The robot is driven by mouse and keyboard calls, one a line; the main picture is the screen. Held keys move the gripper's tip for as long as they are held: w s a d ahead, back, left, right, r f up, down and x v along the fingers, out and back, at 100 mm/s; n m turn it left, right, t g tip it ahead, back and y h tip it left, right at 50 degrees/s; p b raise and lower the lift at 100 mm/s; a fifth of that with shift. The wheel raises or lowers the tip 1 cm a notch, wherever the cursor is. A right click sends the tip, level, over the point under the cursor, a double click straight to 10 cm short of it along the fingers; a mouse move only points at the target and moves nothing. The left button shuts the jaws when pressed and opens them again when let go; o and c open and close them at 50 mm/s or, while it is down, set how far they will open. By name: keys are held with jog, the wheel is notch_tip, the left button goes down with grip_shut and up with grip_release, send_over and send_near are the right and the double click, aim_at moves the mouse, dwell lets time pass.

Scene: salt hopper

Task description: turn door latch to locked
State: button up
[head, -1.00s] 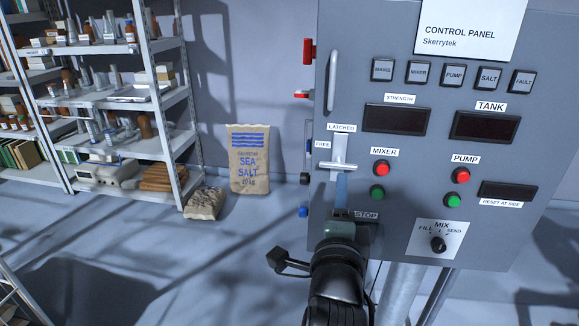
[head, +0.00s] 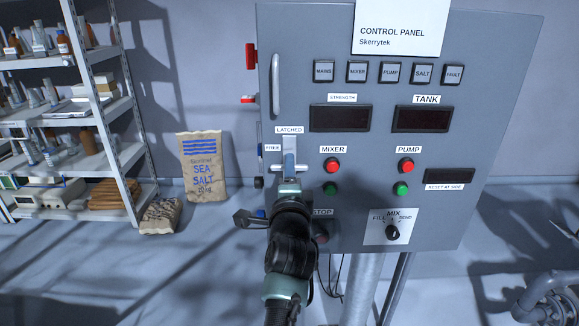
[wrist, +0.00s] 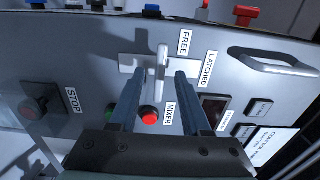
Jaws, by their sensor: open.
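The door latch (head: 301,167) is a pale handle on a light plate at the left of the grey control panel. It lies crosswise, its end toward the FREE label (head: 272,147); the LATCHED label (head: 289,130) is above the plate. In the wrist view the latch handle (wrist: 162,66) stands between my two fingertips, with a gap on each side. My gripper (head: 289,183) is open in front of the latch, hiding part of it in the head view. My gripper's blue-grey fingers (wrist: 158,76) point at the panel.
The panel carries a door handle (head: 275,85), a red mixer button (head: 331,165), a green button (head: 330,188) and a stop switch (wrist: 31,109) near my gripper. Shelves (head: 133,100) and a salt sack (head: 203,165) stand to the left.

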jog(key=shift+w, duration=1.05)
grip_shut()
